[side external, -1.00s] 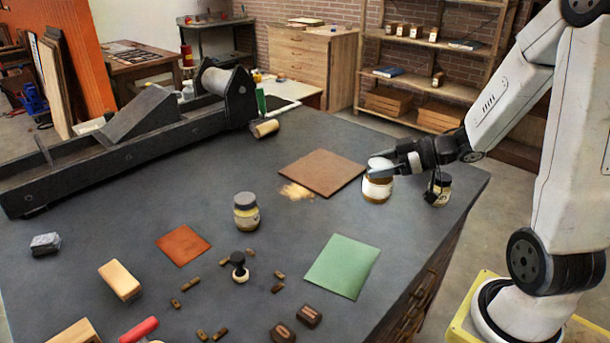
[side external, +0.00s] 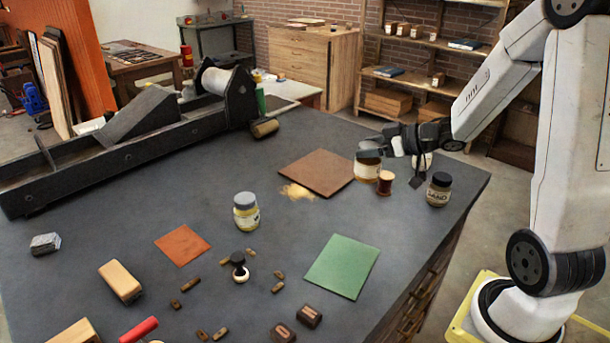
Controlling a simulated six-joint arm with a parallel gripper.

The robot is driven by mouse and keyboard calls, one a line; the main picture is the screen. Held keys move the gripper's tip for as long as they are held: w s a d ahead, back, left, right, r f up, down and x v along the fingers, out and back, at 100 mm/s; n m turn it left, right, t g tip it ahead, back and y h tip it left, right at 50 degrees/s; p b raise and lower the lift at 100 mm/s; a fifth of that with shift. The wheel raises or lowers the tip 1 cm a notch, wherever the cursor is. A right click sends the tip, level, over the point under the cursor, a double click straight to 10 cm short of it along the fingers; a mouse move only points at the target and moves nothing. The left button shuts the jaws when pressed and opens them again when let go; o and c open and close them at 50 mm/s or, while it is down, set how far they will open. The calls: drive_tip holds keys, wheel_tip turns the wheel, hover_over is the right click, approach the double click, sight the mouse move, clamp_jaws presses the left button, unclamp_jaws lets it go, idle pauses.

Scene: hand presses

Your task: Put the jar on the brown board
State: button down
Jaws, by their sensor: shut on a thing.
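The brown board (side external: 318,172) lies flat on the dark bench, right of the bench's middle. My gripper (side external: 368,152) is at the board's right side, its fingers shut around the top of a jar with a cream label (side external: 367,170). The fingers hide the jar's lid. The jar looks upright, beside the board's right corner in the picture; its height above the bench is hard to tell. Another jar with a grey lid (side external: 246,212) stands left of centre, and a dark-lidded jar (side external: 439,190) stands at the right.
A small red-brown spool-like thing (side external: 385,184) stands just right of the held jar. Pale crumbs (side external: 297,191) lie at the board's front edge. A green sheet (side external: 342,266) and an orange sheet (side external: 182,244) lie nearer. A large press (side external: 120,140) fills the back left.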

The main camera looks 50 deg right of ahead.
drive_tip(key=w+d+m+h, duration=0.5)
drive_tip(key=w+d+h, duration=0.1)
drive_tip(key=w, duration=0.3)
drive_tip(key=shift+w+d+r+t, duration=0.15)
drive_tip(key=shift+d+r+t, duration=0.15)
drive_tip(key=shift+r, duration=0.05)
drive_tip(key=w+d+f, duration=0.2)
drive_tip(key=w+f, duration=0.2)
drive_tip(key=w, duration=0.2)
drive_tip(key=w+d+f, duration=0.2)
drive_tip(key=w+f, duration=0.3)
drive_tip(key=w, duration=0.1)
drive_tip(key=shift+w+d+f, duration=0.15)
drive_tip(key=shift+w+d, duration=0.15)
drive_tip(key=shift+w, duration=0.05)
drive_tip(key=shift+f, duration=0.1)
